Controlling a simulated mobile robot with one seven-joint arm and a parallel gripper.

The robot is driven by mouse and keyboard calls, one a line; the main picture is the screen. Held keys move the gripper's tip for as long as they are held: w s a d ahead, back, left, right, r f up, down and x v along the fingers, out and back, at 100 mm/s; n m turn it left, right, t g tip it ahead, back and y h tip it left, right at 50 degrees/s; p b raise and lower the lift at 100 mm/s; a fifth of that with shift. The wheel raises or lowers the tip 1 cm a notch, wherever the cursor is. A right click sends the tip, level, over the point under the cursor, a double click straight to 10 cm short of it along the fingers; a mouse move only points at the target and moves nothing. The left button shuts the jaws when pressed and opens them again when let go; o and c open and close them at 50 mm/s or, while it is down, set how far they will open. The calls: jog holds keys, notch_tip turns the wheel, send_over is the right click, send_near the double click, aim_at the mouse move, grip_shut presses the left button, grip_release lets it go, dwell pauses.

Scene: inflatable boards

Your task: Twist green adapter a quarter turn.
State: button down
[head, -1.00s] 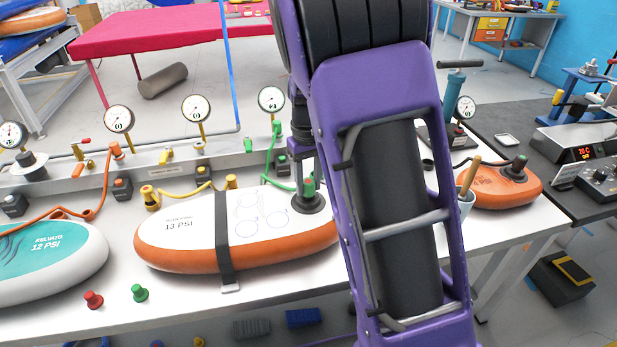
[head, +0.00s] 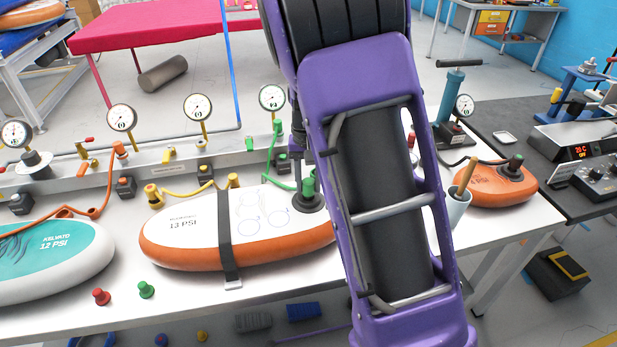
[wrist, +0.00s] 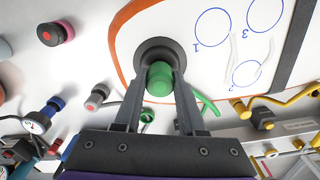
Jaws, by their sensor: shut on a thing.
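The green adapter (head: 308,188) stands in the dark round valve at the right end of the white and orange board (head: 185,230) marked 13 PSI. In the wrist view the adapter (wrist: 160,80) is between the two fingers of my gripper (wrist: 160,74), which is shut on it. The dark valve ring (wrist: 150,50) surrounds it on the board. A green hose (wrist: 207,104) shows beside the fingers. In the head view my purple arm hides much of the area right of the valve. The adapter's angle of turn cannot be told.
A dark strap (head: 227,240) crosses the board. A red plug (head: 101,296) and a green plug (head: 146,289) stand at the table's front. Gauges line the rail (head: 70,174) behind. Right of my arm are a cup (head: 459,207) and an orange board (head: 492,186).

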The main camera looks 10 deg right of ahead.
jog(key=shift+m, duration=0.6)
jog(key=shift+c, duration=2)
grip_release()
